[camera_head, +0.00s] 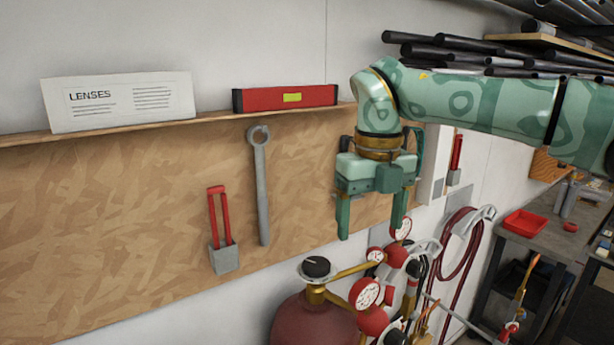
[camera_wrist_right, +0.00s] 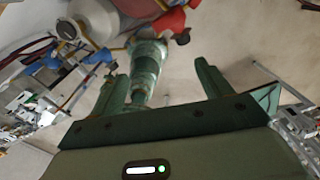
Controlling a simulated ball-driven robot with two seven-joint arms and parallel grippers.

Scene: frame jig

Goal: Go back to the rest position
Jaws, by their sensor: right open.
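My right gripper (camera_head: 372,215) is green, points downward and is open. It hangs in front of the right part of the wooden board (camera_head: 120,200), above the gauges. In the right wrist view its two fingers (camera_wrist_right: 160,85) stand wide apart with nothing held between them. Beyond them in that view is a green part that looks like my own body. My left gripper does not show in either view.
A dark red gas cylinder (camera_head: 310,322) with gauges (camera_head: 365,293) stands below the gripper. A wrench (camera_head: 261,190) and a red-handled tool (camera_head: 221,235) hang on the board. A LENSES sign (camera_head: 118,102) and red level (camera_head: 285,97) sit on the ledge. A red tray (camera_head: 525,223) lies on the right bench.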

